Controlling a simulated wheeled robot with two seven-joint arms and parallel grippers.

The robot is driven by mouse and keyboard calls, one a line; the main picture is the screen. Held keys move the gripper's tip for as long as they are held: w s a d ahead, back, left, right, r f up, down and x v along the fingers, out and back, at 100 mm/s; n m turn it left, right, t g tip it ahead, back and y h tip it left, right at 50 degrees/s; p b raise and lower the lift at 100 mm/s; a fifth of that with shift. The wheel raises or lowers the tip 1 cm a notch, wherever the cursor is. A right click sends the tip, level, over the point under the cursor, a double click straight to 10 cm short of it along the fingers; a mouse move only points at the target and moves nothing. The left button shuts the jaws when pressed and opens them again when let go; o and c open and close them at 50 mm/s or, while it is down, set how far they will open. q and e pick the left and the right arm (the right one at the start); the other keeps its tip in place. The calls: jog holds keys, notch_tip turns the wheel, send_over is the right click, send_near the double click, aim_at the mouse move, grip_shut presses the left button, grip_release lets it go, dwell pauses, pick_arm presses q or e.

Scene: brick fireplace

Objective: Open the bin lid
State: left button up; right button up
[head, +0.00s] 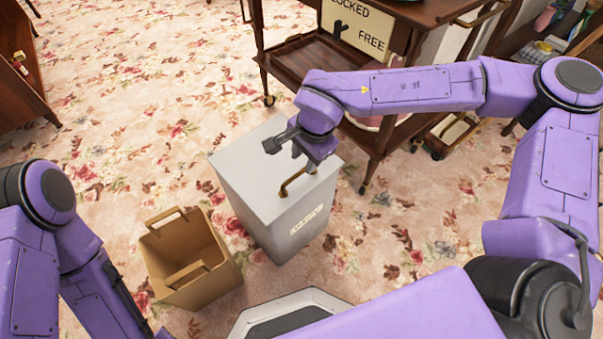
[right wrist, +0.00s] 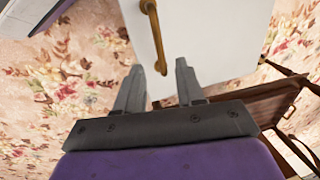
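The bin is a tall pale grey box (head: 278,228) with a label on its front, standing on the carpet. Its flat lid (head: 243,176) lies level and looks closed. A brass handle (head: 291,184) sits near the lid's front edge. My right gripper (head: 309,166) is over the lid, just behind the handle. In the right wrist view my right gripper (right wrist: 160,66) has its two fingers apart with nothing held. The handle (right wrist: 153,32) runs up from between the fingertips there; whether they touch it I cannot tell. My left arm shows at the left, but its gripper does not show.
An open brown paper bag (head: 212,283) stands close to the bin's left. A dark wooden trolley (head: 375,140) with a sign (head: 358,24) stands behind and right of the bin. The carpet to the back left is mostly clear. A wooden cabinet (head: 18,80) is at far left.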

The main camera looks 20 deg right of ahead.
aim_at(301, 172)
jog(key=f, duration=0.1)
jog(key=f+b, duration=0.1)
jog(key=f, duration=0.1)
jog(key=w+f, duration=0.1)
jog(key=shift+a+f, duration=0.2)
jog(key=shift+f, duration=0.2)
jog(key=shift+s, duration=0.1)
grip_shut()
dwell(0.9)
